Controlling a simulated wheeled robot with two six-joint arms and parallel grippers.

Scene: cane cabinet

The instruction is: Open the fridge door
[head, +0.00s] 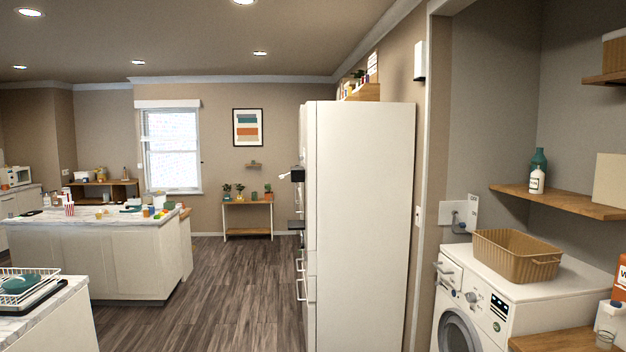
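The tall white fridge (362,215) stands near the middle of the head view, seen mostly from its side. Its front faces left and shows only as a thin strip, with the door edge (311,180) along it. The door looks flush with the body, but the angle is too steep to be sure. Pale handles (300,266) stick out low on the front. A small black and white part (296,175) juts out higher up; I cannot tell what it is. Neither of my grippers is in view.
Dark wood floor (215,300) is clear between the fridge and the white island (110,260) on the left. A counter (45,318) with a dish rack stands at the near left. A washing machine (480,300) with a basket (516,254) on top is at the right.

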